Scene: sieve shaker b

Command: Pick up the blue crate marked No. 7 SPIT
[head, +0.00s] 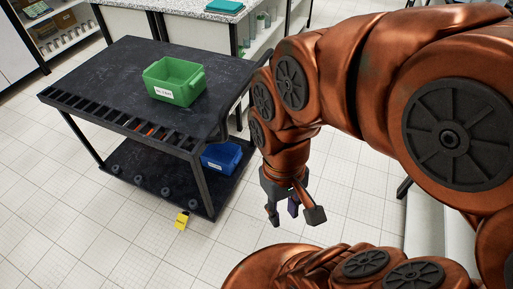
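A blue crate (222,157) sits on the lower shelf of the black cart, at its right end. Its upper edge and left side are partly covered by the cart's top and leg, and any marking on it is too small to read. My gripper (290,219) hangs to the right of the cart with its fingers spread, pointing down over the floor. It is empty and apart from the crate.
A green crate (174,82) with a white label stands on the cart top (105,65). A yellow tag (182,220) is by the cart's lower front edge. Counters and shelves (265,45) stand behind. The tiled floor (90,240) in front is clear.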

